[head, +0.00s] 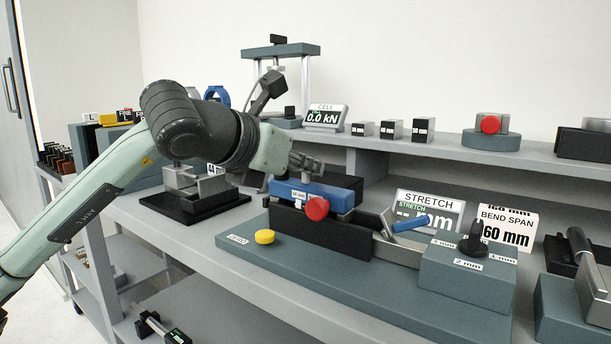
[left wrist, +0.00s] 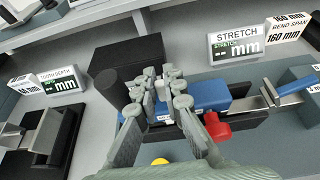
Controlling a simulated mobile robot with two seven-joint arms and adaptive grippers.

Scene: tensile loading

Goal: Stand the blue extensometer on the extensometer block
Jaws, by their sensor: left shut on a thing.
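The blue extensometer (head: 293,190) is a blue bar with a small white label. It lies level at the top of a long black block (head: 335,236) with a red knob; whether it rests on it is unclear. My left gripper (head: 304,163) comes down from above and is shut on the blue extensometer. In the left wrist view the fingers (left wrist: 165,95) close at the left part of the blue bar (left wrist: 208,96) and hide some of it. I cannot tell for sure which block is the extensometer block. My right gripper is not in view.
The black block stands on a grey base plate (head: 300,272) with a yellow button (head: 265,237). To the right are a blue-handled lever (head: 410,223), a stretch display (head: 430,210) and a grey block with a black knob (head: 470,280). A black fixture (head: 205,205) stands left.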

